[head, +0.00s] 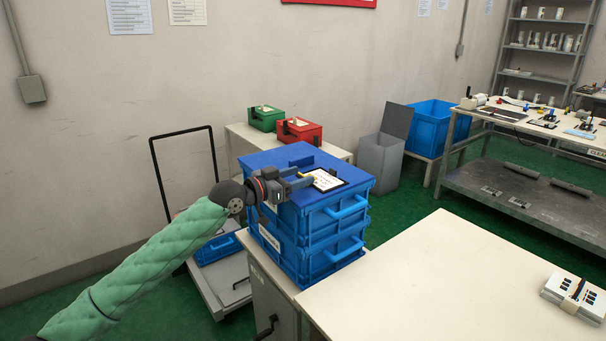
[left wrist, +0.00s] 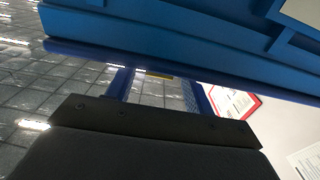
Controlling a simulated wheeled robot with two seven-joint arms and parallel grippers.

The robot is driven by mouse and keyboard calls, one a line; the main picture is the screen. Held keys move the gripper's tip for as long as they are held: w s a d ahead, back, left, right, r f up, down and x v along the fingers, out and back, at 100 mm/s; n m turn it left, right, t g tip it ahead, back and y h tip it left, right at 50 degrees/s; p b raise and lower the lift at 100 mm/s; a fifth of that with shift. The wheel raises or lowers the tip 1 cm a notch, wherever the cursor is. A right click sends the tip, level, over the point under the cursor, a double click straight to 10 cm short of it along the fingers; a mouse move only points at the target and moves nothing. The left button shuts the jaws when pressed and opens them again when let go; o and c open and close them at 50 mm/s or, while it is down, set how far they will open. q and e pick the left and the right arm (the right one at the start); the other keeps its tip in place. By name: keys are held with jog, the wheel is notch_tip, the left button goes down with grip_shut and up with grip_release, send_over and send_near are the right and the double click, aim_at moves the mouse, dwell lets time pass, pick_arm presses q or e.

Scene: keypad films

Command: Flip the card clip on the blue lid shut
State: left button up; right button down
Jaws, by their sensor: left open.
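The blue lid (head: 268,160) lies on top of two stacked blue crates (head: 335,222) at the centre of the head view. A white card in a black frame (head: 328,181) lies on the lid's right part, with a small yellow mark at its far edge. A raised dark blue piece (head: 302,161) stands behind it; I cannot tell whether it is the card clip. My left gripper (head: 307,178) is open and empty, over the lid at the card's left edge. In the left wrist view its two blue fingers (left wrist: 160,88) are apart, with a small yellow strip (left wrist: 159,75) between them. My right gripper is not in view.
A pale table (head: 450,270) at front right holds a bundled white stack (head: 575,294). Green (head: 265,118) and red (head: 298,131) boxes sit on a bench behind the crates. A trolley (head: 225,275) stands at left. Most of the pale table is clear.

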pick_arm(q)
jog(key=shift+x, duration=1.05)
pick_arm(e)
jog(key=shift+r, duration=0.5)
